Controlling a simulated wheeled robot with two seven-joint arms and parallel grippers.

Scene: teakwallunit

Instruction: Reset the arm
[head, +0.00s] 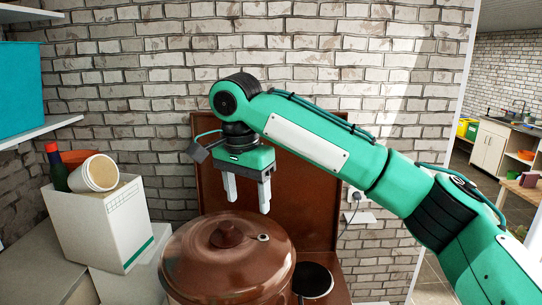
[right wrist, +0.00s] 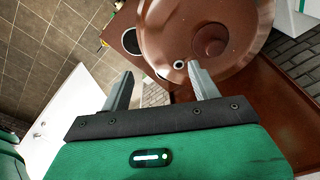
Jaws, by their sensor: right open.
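My right arm (head: 320,140) is green and reaches in from the right in the head view, bent at the elbow. My right gripper (head: 248,195) points down with its two grey fingers apart and nothing between them. It hangs above and behind the brown lidded pot (head: 190,262). In the right wrist view the open fingers (right wrist: 160,90) show at the near side of the pot (right wrist: 165,50), apart from it. My left gripper is not in view.
A brown panel (head: 310,190) stands upright behind the pot against the brick wall. A white box (head: 100,225) with a white cup (head: 100,173) and a red-capped bottle (head: 53,160) stands at left. A teal bin (head: 20,88) sits on a shelf above. A doorway opens at right.

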